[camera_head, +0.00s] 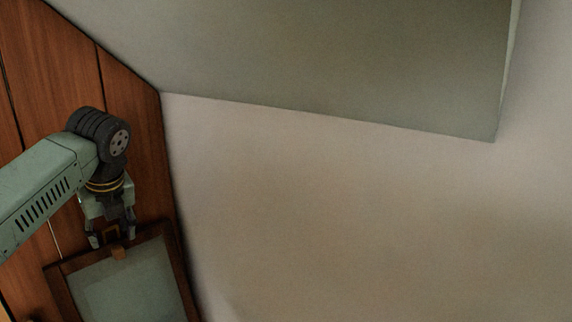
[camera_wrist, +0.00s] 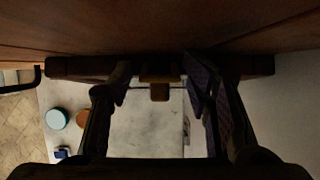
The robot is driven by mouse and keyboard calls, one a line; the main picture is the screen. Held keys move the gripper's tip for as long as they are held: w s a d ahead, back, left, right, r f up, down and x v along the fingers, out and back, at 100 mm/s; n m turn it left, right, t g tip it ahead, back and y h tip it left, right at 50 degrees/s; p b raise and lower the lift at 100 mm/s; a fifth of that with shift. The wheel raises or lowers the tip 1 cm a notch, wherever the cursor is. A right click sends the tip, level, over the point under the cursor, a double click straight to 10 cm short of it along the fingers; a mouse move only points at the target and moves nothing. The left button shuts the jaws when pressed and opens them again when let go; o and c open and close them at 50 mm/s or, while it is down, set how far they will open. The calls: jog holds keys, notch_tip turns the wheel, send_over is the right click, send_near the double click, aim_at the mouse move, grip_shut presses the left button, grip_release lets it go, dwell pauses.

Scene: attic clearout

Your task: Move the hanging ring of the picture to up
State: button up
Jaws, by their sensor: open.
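The picture (camera_head: 131,284) has a dark brown wooden frame and a pale grey-green panel, and it is against the wooden wall at the lower left of the head view. Its top frame bar (camera_wrist: 72,67) crosses the wrist view. The hanging ring (camera_head: 111,233) is a small brownish loop at the top middle of the frame, above a small tan tab (camera_head: 118,253). In the wrist view the ring (camera_wrist: 160,75) is between the fingers, partly dark. My gripper (camera_head: 112,238) points down at the ring, open, with one finger on each side. I cannot tell whether either finger touches it.
Wooden boards (camera_head: 135,125) form the wall behind the picture. A pale wall (camera_head: 350,210) and a sloped grey surface (camera_head: 320,60) fill the right and top. In the wrist view, a blue round thing (camera_wrist: 56,119) and an orange one (camera_wrist: 82,117) lie below, near a tiled floor (camera_wrist: 18,125).

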jog(key=shift+w+a+r, duration=0.1)
jog(key=shift+r, duration=0.1)
jog(key=shift+r+p, duration=1.25)
jog(key=shift+r, duration=1.25)
jog(key=shift+d+r, duration=0.15)
jog(key=shift+r, duration=0.45)
jog(key=shift+d+r, duration=0.15)
jog(key=shift+r, duration=0.45)
jog(key=shift+s+f, duration=0.1)
jog(key=shift+s, duration=0.1)
